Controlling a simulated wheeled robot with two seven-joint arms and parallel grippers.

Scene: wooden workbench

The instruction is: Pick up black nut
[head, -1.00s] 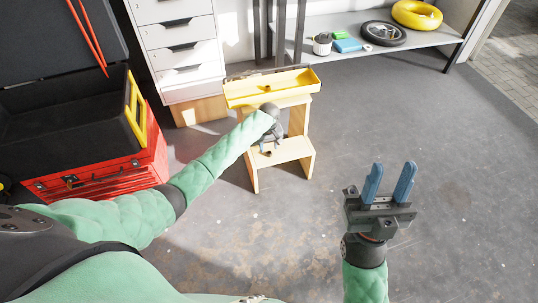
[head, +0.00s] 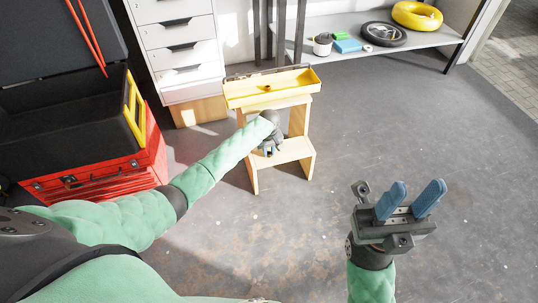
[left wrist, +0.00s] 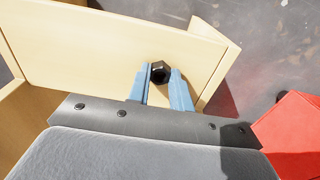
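The black nut (left wrist: 159,72) is a small dark hexagonal piece on the lower step of the light wooden step stool (head: 300,148). In the left wrist view it sits between the two blue fingertips of my left gripper (left wrist: 160,78). The fingers stand apart on either side of it, and I cannot tell whether they touch it. In the head view my left gripper (head: 269,148) is low over the step and hides the nut. My right gripper (head: 408,202) is open and empty over the floor at the right.
A yellow tray (head: 295,89) lies on top of the stool, just behind my left gripper. A red toolbox (head: 110,174) stands at the left and a white drawer cabinet (head: 180,45) behind. A shelf (head: 435,53) holds several items at the back right. The floor at the right is clear.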

